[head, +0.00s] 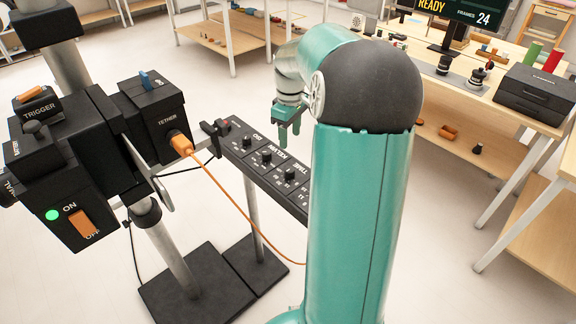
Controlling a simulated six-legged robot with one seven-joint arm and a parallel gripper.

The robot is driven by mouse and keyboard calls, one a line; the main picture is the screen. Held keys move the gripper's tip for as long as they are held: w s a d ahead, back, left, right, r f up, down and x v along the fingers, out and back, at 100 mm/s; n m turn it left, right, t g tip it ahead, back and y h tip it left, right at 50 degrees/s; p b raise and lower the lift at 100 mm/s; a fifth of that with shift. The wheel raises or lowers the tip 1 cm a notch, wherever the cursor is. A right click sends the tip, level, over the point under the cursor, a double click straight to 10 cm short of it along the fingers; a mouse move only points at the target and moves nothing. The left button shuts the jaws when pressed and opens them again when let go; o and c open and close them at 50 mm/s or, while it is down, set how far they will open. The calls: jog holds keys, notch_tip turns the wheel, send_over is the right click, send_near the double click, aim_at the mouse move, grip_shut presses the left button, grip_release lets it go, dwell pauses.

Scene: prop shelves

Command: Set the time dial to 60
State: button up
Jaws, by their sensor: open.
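The time dial (291,174) is a small black knob on a long black panel (275,172), beside the white TIME label. Which number it points to is too small to read. My gripper (289,138) is teal and points down, with its fingers apart and nothing seen between them. In the picture it is just above and behind the panel, near the middle dial (266,157); its height over the panel is hard to tell. My teal arm covers the panel's right end.
The ISO dial (247,142) is farther left on the panel. An orange cable (226,195) hangs from the black TETHER box (158,112). A black device with an orange ON/OFF switch (83,222) stands left.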

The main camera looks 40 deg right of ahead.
aim_at(290, 169)
notch_tip(290, 169, down, 13)
jog(key=shift+r, duration=0.2)
jog(key=c, duration=1)
jog(key=shift+m, duration=0.4)
jog(key=m, duration=0.3)
jog(key=shift+m, duration=2)
